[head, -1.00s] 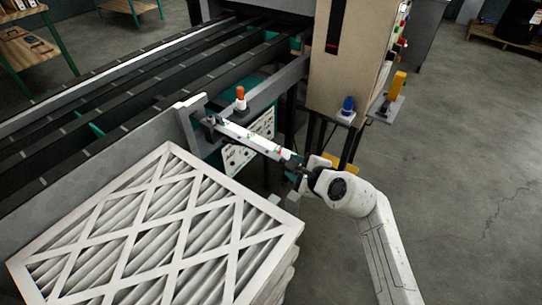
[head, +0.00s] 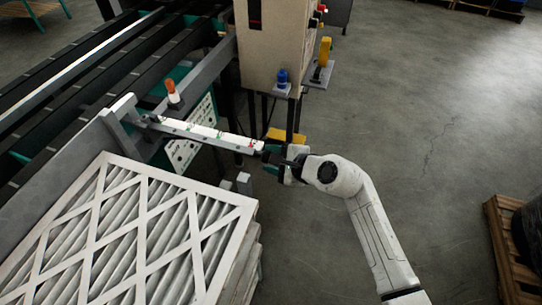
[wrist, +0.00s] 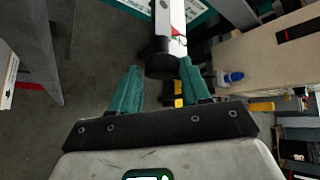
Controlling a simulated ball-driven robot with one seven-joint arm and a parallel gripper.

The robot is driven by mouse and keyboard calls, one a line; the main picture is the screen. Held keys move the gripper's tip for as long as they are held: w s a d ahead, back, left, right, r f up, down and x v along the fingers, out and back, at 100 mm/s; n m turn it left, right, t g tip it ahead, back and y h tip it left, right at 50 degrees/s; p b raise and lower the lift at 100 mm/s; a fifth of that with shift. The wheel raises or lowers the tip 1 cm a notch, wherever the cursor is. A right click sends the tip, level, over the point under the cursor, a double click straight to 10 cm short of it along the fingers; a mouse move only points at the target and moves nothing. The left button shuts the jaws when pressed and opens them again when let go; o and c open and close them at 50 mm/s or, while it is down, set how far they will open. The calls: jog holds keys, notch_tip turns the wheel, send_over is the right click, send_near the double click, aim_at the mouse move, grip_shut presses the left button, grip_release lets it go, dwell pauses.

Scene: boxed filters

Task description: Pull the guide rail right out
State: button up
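The guide rail (head: 205,134) is a long white bar with small red and green marks and a black knob at its outer end. Its inner end is at the grey bracket (head: 122,112) on the machine's side. The rail sticks out from there to the right, over open floor. My gripper (head: 272,157) is at the outer end. The white rail (wrist: 166,18) runs on beyond the knob.
A stack of boxed filters (head: 125,235) stands close below the rail. A pallet (head: 508,250) is at far right. The floor between is clear.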

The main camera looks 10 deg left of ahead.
jog(key=shift+o, duration=0.8)
jog(key=shift+d, duration=0.2)
jog(key=shift+o, duration=1)
jog(key=shift+a, duration=0.1)
jog(key=shift+r, duration=0.15)
jog(key=v, duration=1)
jog(key=shift+s+d+b, duration=0.15)
jog(key=shift+d+b, duration=0.15)
jog(key=shift+b, duration=0.1)
jog(key=shift+r, duration=0.1)
